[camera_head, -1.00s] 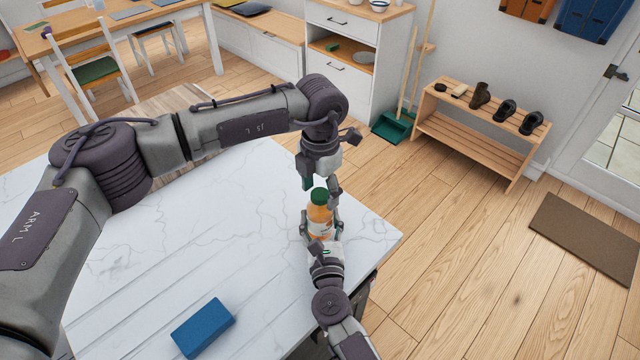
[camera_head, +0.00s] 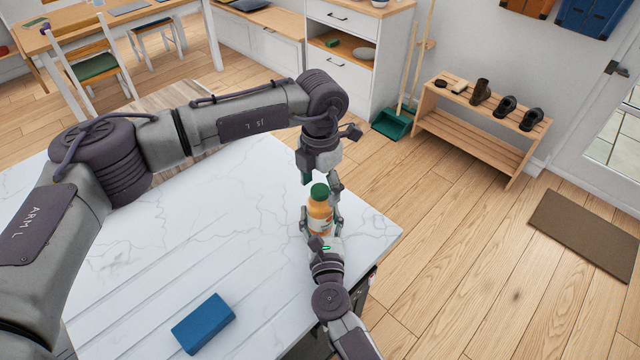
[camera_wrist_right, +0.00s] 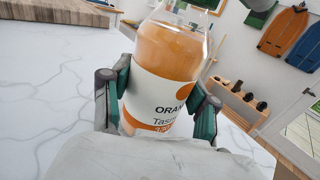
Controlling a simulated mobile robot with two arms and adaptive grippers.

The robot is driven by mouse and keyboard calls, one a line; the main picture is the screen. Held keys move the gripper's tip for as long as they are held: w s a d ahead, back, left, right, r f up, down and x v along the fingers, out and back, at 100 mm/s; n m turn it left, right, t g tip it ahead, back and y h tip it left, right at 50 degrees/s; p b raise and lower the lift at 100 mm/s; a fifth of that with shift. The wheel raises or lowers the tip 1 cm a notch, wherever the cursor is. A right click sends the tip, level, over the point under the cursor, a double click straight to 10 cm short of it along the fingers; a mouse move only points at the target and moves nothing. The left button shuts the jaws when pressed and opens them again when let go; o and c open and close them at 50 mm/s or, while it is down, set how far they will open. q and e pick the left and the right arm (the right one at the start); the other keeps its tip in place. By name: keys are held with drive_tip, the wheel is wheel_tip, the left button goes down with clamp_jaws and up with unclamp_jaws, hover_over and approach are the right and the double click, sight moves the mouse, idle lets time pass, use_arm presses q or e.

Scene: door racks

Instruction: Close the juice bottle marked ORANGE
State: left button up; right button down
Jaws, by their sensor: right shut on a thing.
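The juice bottle (camera_head: 319,212) has orange contents and a white label; in the right wrist view the bottle (camera_wrist_right: 168,75) shows the letters "ORAN". A green cap (camera_head: 320,190) is at its top in the head view; the wrist view cuts the top off. My right gripper (camera_head: 321,222) is shut around the bottle's body, with one finger on each side, and the bottle looks upright. My left gripper (camera_head: 320,178) points down just above the cap with its fingers apart. I cannot tell whether it touches the cap.
The white marble counter (camera_head: 150,260) carries a blue block (camera_head: 203,323) near its front. The counter's right edge is close to the bottle. A shoe rack (camera_head: 470,130) and a doormat (camera_head: 585,233) are on the floor beyond.

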use_arm(q)
wheel_tip(320, 180, up, 12)
idle(0.6)
use_arm(e)
drive_tip(key=shift+c, duration=1.1)
unclamp_jaws()
drive_tip(key=s, duration=0.4)
drive_tip(key=s+d, duration=0.1)
drive_tip(key=s, duration=0.7)
drive_tip(key=shift+d, duration=0.15)
use_arm(q)
drive_tip(key=shift+f, duration=0.1)
